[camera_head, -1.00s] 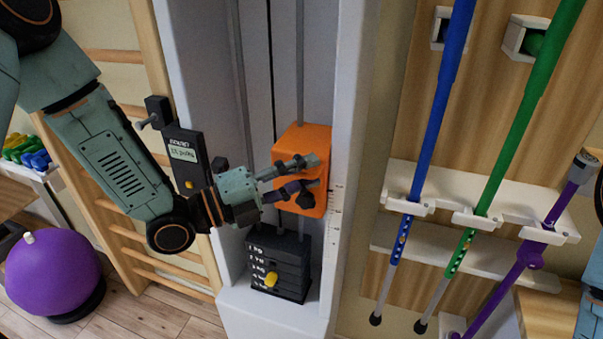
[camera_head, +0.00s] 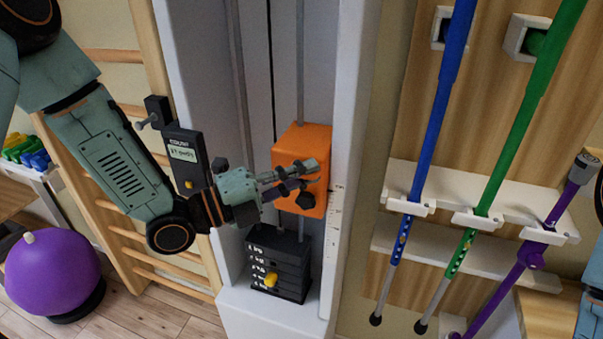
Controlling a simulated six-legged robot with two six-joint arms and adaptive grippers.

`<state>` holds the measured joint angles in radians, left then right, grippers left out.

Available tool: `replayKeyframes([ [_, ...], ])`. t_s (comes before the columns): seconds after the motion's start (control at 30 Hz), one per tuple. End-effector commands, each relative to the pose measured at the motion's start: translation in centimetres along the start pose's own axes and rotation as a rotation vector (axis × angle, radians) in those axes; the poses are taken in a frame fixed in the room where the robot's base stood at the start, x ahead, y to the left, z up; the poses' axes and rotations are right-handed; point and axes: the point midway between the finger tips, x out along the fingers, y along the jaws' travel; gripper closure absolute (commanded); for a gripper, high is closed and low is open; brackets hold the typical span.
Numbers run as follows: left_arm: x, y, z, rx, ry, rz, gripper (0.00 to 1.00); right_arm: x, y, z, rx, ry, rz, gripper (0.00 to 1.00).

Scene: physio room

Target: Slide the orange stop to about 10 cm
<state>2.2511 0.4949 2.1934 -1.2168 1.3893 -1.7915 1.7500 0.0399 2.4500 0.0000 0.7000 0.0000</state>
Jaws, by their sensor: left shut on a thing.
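The orange stop (camera_head: 302,143) is a block on a vertical rod inside the white machine column, above the dark weight stack (camera_head: 280,265). A dark knob sits on its front face. My left gripper (camera_head: 310,181) reaches in from the left and its fingers are shut at the front of the stop, around its knob, which they partly cover. A scale with small marks (camera_head: 334,200) runs along the column's edge right of the stop; its numbers are too small to read. My right gripper is not in view.
A small display box (camera_head: 182,155) is fixed on the column's left edge, close to my left wrist. Blue (camera_head: 440,100), green (camera_head: 520,125) and purple poles (camera_head: 530,255) hang in a rack at right. A purple ball (camera_head: 55,272) stands at lower left.

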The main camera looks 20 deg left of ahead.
Motion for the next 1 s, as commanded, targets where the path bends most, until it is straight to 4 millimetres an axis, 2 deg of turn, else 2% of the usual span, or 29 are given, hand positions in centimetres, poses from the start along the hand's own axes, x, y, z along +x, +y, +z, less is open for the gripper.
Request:
replayKeyframes([
  [0.17, -0.1, 0.8, -0.2, 0.002, 0.002, -0.005, 1.0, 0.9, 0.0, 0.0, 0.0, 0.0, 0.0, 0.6],
  [0.8, -0.9, 8.2, -1.1, 0.0, 0.004, -0.001, 1.0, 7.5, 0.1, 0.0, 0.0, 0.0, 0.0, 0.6],
  [1.0, -1.0, 9.9, -1.2, 0.0, 0.005, -0.002, 1.0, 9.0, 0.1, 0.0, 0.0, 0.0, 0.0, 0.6],
])
